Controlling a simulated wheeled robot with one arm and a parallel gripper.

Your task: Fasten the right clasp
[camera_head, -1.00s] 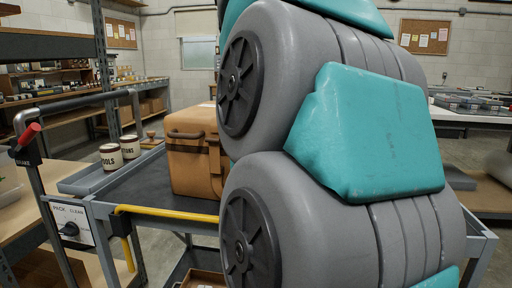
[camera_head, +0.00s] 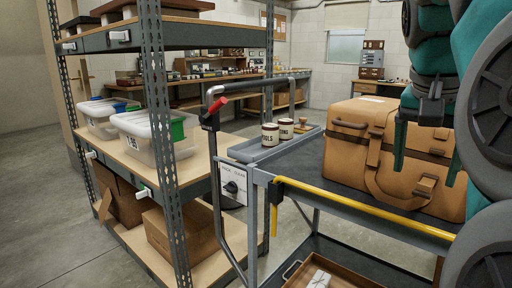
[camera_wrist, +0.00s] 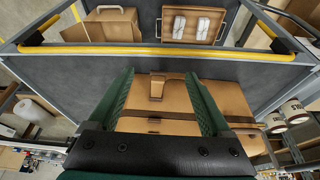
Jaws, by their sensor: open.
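A tan leather case (camera_head: 345,150) sits shut-looking on the cart's dark top, its front showing a side handle and a large strap handle (camera_head: 398,192). I cannot tell whether the right clasp is fastened.
The cart has a yellow rail (camera_head: 360,208) along its near edge and a side tray with two labelled tins (camera_head: 270,134). A lower shelf holds a brown tray (camera_head: 330,272). A metal shelf with plastic bins (camera_head: 150,135) stands at left.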

